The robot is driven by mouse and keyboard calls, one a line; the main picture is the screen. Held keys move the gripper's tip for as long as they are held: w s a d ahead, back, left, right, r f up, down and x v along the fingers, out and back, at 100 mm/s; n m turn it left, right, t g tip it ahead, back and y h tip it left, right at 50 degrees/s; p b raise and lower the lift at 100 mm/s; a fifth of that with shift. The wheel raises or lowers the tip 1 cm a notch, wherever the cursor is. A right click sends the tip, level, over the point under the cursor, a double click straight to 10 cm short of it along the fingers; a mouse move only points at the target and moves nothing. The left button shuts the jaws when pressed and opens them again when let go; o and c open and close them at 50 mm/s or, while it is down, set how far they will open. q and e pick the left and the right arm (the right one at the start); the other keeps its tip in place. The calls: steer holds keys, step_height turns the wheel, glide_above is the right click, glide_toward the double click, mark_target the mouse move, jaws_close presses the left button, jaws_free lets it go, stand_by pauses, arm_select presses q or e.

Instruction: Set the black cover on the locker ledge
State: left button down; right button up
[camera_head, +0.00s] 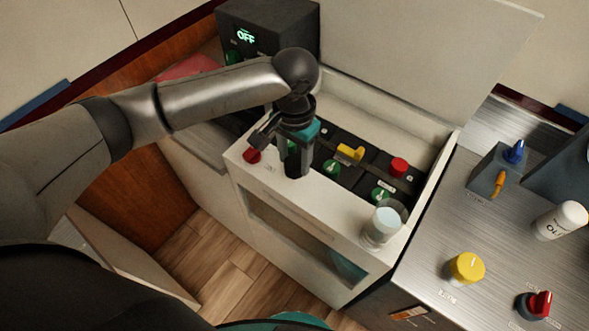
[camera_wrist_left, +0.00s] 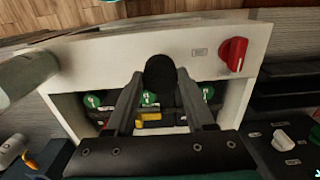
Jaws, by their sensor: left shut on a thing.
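My left gripper (camera_head: 297,170) is over the white front ledge (camera_head: 330,200) of the open locker and points down. In the left wrist view its two fingers (camera_wrist_left: 160,88) are shut on the black cover (camera_wrist_left: 160,72), a dark rounded piece. The cover is over the white ledge (camera_wrist_left: 110,50) there; I cannot tell whether it touches it. In the head view the cover is hard to tell apart from the dark fingers. My right gripper is not in view.
A clear cup (camera_head: 382,226) stands on the ledge's right part, and a red knob (camera_head: 252,155) is at its left. Behind the ledge are breakers with green knobs (camera_head: 331,168), a yellow lever (camera_head: 350,152) and a red button (camera_head: 398,167). The raised lid (camera_head: 430,50) stands behind.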

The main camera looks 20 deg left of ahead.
mark_target(295, 163)
arm_select(q)
steer(key=shift+f+b, duration=0.35)
steer(key=shift+f, duration=1.8)
steer(key=shift+c, duration=1.3)
jaws_free()
steer(key=shift+f, duration=0.1)
step_height(295, 163, up, 12)
steer(key=shift+r+p, duration=0.15)
steer(key=shift+p, duration=0.8)
